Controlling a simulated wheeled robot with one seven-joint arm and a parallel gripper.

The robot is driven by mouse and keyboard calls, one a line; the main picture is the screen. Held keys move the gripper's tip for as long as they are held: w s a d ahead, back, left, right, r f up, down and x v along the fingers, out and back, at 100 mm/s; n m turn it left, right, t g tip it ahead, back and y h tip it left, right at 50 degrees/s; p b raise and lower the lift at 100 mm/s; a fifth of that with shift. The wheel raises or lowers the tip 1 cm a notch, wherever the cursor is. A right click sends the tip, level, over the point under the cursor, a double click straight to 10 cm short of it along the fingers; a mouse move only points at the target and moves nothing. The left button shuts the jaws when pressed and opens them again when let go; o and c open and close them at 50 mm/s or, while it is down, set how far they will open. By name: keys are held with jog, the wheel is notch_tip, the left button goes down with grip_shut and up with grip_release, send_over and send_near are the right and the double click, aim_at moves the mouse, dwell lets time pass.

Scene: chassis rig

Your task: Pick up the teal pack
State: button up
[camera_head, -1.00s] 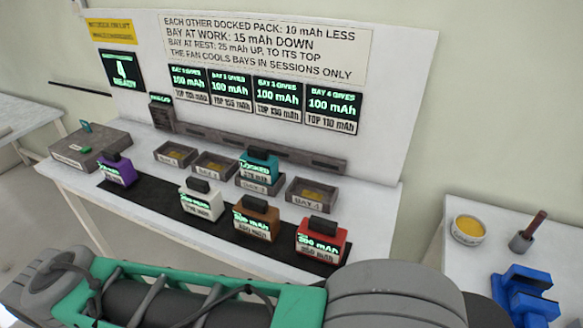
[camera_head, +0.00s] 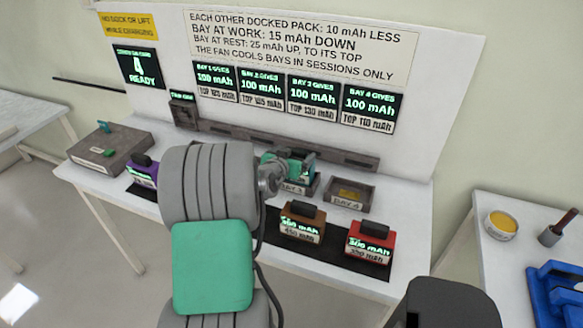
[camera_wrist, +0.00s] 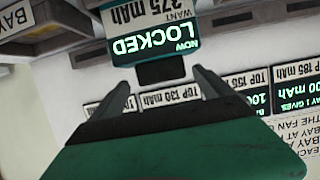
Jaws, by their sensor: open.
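The teal pack (camera_head: 300,173) stands in bay 3 on the bench, partly hidden by my arm and gripper in the head view. In the wrist view the teal pack (camera_wrist: 150,50) appears upside down, its label reading LOCKED, with its dark handle below. My gripper (camera_wrist: 160,78) is open, its two fingers spread on either side of the dark handle and nothing clearly held. Whether the fingers touch the handle cannot be told. In the head view my gripper (camera_head: 272,178) is at the pack, mostly hidden.
Bay 4 (camera_head: 349,205) is empty, right of the pack. A brown pack (camera_head: 302,226), a red pack (camera_head: 369,246) and a purple pack (camera_head: 142,177) stand on the dark mat. A panel with bay displays (camera_head: 314,95) rises behind. The charging display (camera_head: 139,67) reads READY.

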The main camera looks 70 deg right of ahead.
aim_at(297, 149)
jog(key=p+x, duration=0.2)
jog(key=x, duration=0.3)
jog(key=shift+w+d+f, duration=0.1)
jog(key=shift+w+d, duration=0.05)
jog(key=shift+d, duration=0.15)
jog(key=shift+c, duration=0.5)
grip_shut()
